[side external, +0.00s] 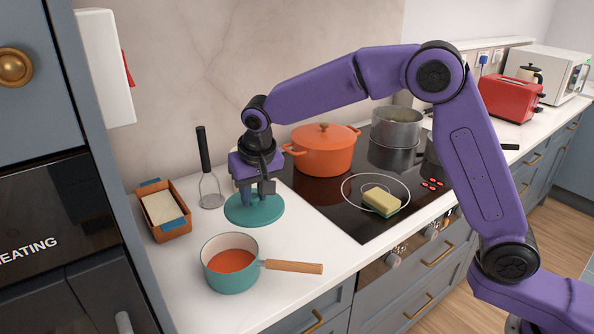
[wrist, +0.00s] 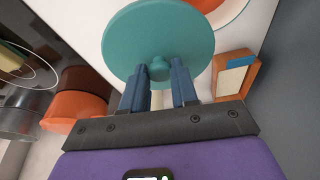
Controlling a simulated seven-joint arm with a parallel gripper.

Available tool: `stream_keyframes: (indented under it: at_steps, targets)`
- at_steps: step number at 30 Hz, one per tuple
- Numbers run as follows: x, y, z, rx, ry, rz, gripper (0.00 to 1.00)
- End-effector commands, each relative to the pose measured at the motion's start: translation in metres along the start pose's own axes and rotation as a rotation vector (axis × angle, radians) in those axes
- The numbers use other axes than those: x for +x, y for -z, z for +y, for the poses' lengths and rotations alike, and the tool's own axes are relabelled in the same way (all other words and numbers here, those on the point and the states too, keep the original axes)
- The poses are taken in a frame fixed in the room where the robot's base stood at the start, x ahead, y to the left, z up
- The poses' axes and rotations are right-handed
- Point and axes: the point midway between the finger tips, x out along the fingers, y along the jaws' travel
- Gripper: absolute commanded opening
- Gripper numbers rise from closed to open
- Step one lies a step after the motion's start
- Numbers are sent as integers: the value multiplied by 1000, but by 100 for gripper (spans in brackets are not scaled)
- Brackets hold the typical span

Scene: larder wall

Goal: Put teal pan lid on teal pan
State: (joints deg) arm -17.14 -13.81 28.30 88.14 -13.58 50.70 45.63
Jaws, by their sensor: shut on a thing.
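The teal pan lid (side external: 268,213) is a flat round disc on or just above the white counter, left of the hob; I cannot tell whether it touches the counter. My gripper (side external: 257,198) is over it, pointing down. In the wrist view the fingers (wrist: 158,88) are on either side of the lid's round knob (wrist: 158,69), shut on it, with the teal disc (wrist: 150,30) beyond them. The teal pan (side external: 230,277) stands upright on the counter nearer the camera, uncovered, with orange-red contents and a wooden handle pointing right.
A terracotta dish (side external: 178,228) with a pale block stands left of the lid. A masher (side external: 206,170) stands behind it. An orange pot (side external: 325,158) and grey pots (side external: 397,128) stand on the hob (side external: 350,222), with a sponge (side external: 381,201) at its front.

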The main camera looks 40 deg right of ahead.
Motion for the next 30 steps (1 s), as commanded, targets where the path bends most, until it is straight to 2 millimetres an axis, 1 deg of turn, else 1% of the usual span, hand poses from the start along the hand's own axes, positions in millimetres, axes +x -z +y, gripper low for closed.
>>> stream_keyframes:
  at_steps: [1, 3, 6, 9, 12, 17, 30]
  targets:
    - [-1, -7, -18, -35, 10, -1, 0]
    - [-3, -15, -38, -74, 23, 0, 0]
    - [-4, -24, -58, -115, 36, 1, 0]
    - [-6, -30, -70, -139, 43, 1, 0]
    - [-5, -34, -75, -150, 46, 1, 0]
    - [2, -36, -76, -152, 47, 0, 0]
    - [33, -45, -75, -152, 46, 1, 0]
